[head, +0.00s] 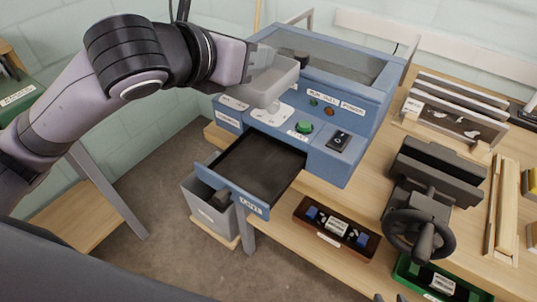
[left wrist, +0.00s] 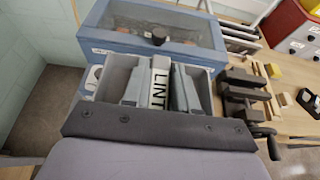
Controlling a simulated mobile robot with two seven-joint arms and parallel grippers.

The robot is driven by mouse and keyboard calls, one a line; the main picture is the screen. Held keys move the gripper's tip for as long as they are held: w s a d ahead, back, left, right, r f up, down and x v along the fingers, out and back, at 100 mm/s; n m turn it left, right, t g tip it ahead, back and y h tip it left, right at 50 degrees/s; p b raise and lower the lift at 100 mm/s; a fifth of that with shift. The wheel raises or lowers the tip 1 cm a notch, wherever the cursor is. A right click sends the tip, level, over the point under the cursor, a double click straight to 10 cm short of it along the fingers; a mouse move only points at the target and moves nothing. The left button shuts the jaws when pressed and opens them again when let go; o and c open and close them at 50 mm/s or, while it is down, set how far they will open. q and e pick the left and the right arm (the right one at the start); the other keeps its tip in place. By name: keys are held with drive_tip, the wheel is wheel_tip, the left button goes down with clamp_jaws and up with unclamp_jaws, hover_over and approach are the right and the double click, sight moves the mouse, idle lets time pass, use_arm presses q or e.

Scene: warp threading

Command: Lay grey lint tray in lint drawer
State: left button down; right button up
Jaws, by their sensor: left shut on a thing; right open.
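The grey lint tray (head: 270,82) is held in the air by my left gripper (head: 250,68), above and behind the open drawer. In the left wrist view my left gripper (left wrist: 160,92) is shut on the tray (left wrist: 112,76), its fingers either side of a part lettered LINT. The lint drawer (head: 262,208) is pulled out of the blue machine; its dark inside looks empty. Its front label is hard to read at this angle. Two small dark tips at the bottom edge look like my right gripper (head: 390,298), open, mostly out of frame.
The blue machine (head: 350,130) stands on the wooden table, with a green button and a black switch. A grey bin (head: 210,210) is below the drawer. A brown tray (head: 337,228), a dark vise (head: 430,190) and a green tray (head: 445,285) lie to the right.

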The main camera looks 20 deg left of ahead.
use_arm(q)
drive_tip(key=shift+w, duration=0.2)
drive_tip(key=shift+d+f, duration=0.1)
drive_tip(key=shift+f, duration=0.2)
drive_tip(key=b, duration=0.4)
hover_over(257, 168)
wheel_tip(257, 168, down, 19)
drive_tip(key=shift+f, duration=0.1)
